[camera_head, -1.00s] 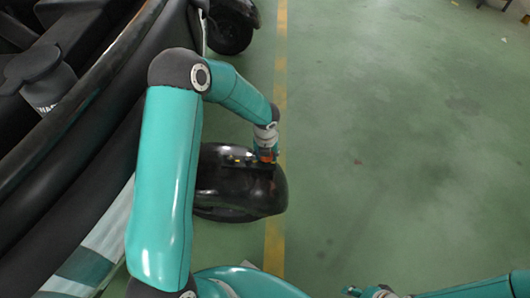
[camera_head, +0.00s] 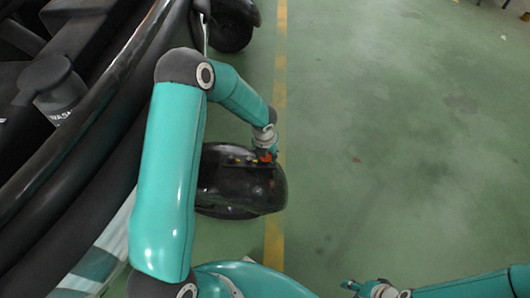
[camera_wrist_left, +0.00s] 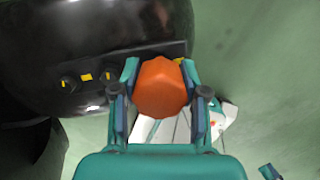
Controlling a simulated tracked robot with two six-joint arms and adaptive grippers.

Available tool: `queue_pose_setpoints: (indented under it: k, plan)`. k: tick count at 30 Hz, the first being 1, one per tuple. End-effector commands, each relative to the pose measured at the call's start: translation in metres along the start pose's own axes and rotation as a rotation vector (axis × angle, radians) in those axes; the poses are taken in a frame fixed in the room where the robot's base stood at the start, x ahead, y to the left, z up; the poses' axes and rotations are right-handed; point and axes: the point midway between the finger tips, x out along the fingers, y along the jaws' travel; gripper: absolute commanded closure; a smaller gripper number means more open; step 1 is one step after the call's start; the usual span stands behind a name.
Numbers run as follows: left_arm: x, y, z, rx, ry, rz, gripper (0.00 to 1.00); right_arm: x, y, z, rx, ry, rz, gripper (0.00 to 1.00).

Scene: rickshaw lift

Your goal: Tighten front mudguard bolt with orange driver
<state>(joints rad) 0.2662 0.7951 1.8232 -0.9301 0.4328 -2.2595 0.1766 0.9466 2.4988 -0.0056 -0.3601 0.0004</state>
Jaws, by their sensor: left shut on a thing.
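The black front mudguard (camera_head: 245,190) curves over a wheel beside the rickshaw; it also fills the upper left of the left wrist view (camera_wrist_left: 90,35). A dark strip on it (camera_wrist_left: 135,68) carries dark bolts (camera_wrist_left: 68,84) and yellow marks (camera_wrist_left: 86,77). My left gripper (camera_head: 264,157) is over the strip's right end, its fingers (camera_wrist_left: 160,92) shut on either side of the orange driver (camera_wrist_left: 160,86). The driver's orange end faces the wrist camera and hides its tip and whatever lies under it. My right gripper (camera_head: 362,288) is low in the head view, too small to judge.
The rickshaw's dark body (camera_head: 60,150) takes up the left side, with another wheel (camera_head: 232,25) at the top. A yellow line (camera_head: 280,70) runs along the green floor. The floor to the right (camera_head: 400,130) is clear.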

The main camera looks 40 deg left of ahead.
Motion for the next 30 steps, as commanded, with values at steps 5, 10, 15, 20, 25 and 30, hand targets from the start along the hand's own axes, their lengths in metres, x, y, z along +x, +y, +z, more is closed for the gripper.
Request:
queue_pose_setpoints:
  k: [5, 10, 15, 20, 25, 30]
  plan:
    - [-0.002, 0.002, 0.0, 0.031, 0.002, 0.0, 0.98, -0.007, -0.003, 0.0, 0.0, 0.0, 0.0, 0.6]
    - [-0.002, 0.002, 0.0, 0.061, 0.002, -0.005, 0.98, -0.012, -0.004, 0.0, 0.0, 0.0, 0.0, 0.6]
    - [-0.002, 0.002, 0.0, 0.09, 0.002, -0.009, 0.98, -0.016, -0.006, 0.0, 0.0, 0.0, 0.0, 0.6]
    - [-0.002, 0.003, 0.0, 0.116, 0.002, -0.012, 0.98, -0.021, -0.008, 0.0, 0.0, 0.0, 0.0, 0.6]
    - [-0.001, 0.003, 0.0, 0.144, 0.002, -0.017, 0.98, -0.026, -0.009, 0.0, 0.0, 0.0, 0.0, 0.6]
    - [-0.002, 0.003, 0.001, 0.172, 0.001, -0.021, 0.98, -0.03, -0.011, 0.0, 0.0, 0.0, 0.0, 0.6]
